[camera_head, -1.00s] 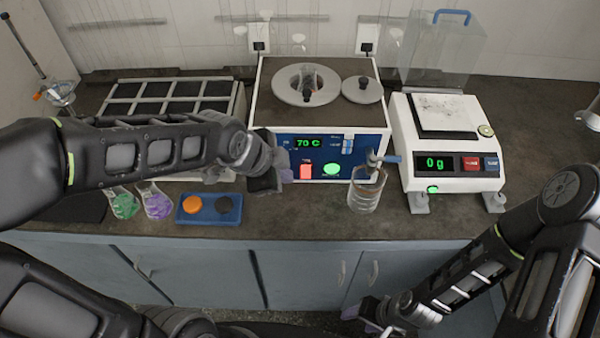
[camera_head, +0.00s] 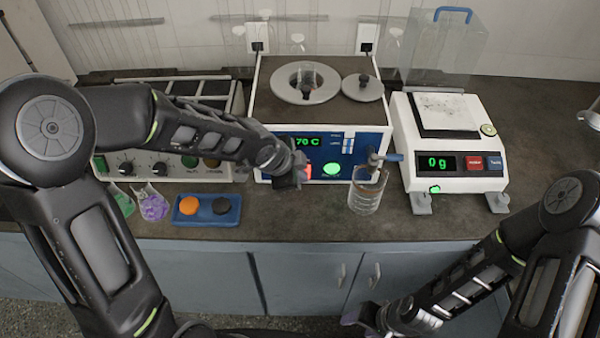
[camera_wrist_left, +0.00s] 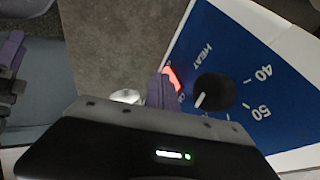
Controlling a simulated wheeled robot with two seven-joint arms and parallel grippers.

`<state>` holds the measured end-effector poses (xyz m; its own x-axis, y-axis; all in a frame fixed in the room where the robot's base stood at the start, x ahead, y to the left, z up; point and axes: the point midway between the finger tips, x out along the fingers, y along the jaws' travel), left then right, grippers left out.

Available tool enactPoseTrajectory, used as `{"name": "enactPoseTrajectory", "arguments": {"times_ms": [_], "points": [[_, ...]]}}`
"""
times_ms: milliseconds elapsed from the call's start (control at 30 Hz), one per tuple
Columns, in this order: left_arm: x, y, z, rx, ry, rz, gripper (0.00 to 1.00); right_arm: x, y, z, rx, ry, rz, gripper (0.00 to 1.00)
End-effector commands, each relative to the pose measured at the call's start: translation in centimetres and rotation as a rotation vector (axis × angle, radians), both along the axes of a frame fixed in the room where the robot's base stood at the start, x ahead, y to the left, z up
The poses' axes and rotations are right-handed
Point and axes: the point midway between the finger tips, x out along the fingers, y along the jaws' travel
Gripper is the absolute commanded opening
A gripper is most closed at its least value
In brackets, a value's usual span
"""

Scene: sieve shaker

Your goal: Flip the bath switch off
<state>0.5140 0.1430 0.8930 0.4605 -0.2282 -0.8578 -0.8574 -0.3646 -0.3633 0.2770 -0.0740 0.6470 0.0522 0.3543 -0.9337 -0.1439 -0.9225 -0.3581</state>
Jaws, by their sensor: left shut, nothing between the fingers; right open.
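The water bath (camera_head: 268,105) stands at the back middle, its blue front panel (camera_head: 345,145) showing a lit "70 C". Its red-lit switch (camera_head: 308,171) is partly covered by my left gripper (camera_head: 302,178). A round green light (camera_head: 331,170) glows to its right. In the left wrist view the red switch (camera_wrist_left: 172,77) shows beside the shut purple fingertips (camera_wrist_left: 160,90); whether they touch it I cannot tell. A black knob (camera_wrist_left: 213,90) is right of it, by "HEAT". My right gripper (camera_head: 362,318) is open and empty, low in front of the cabinets.
A glass beaker (camera_head: 367,192) is in front of the bath's right side. A balance (camera_head: 447,165) reading "0 g" stands to the right. Two flasks (camera_head: 153,206) and a blue tray (camera_head: 207,217) with orange and dark discs are at left.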

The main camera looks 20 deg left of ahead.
Motion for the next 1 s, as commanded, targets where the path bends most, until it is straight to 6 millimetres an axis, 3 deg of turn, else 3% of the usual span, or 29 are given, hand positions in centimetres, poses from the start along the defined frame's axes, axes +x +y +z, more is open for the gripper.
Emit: {"name": "enactPoseTrajectory", "arguments": {"times_ms": [467, 1000], "points": [[0.7, 0.2, -0.8, 0.0, 0.001, 0.001, 0.0, 0.0, 0.0, -0.5, 0.0, -0.001, 0.0, 0.56], [0.7, 0.2, 0.9, 0.0, -0.001, 0.001, 0.0, 0.0, 0.0, 1.0, 0.0, 0.0, 0.0, 0.56]]}}
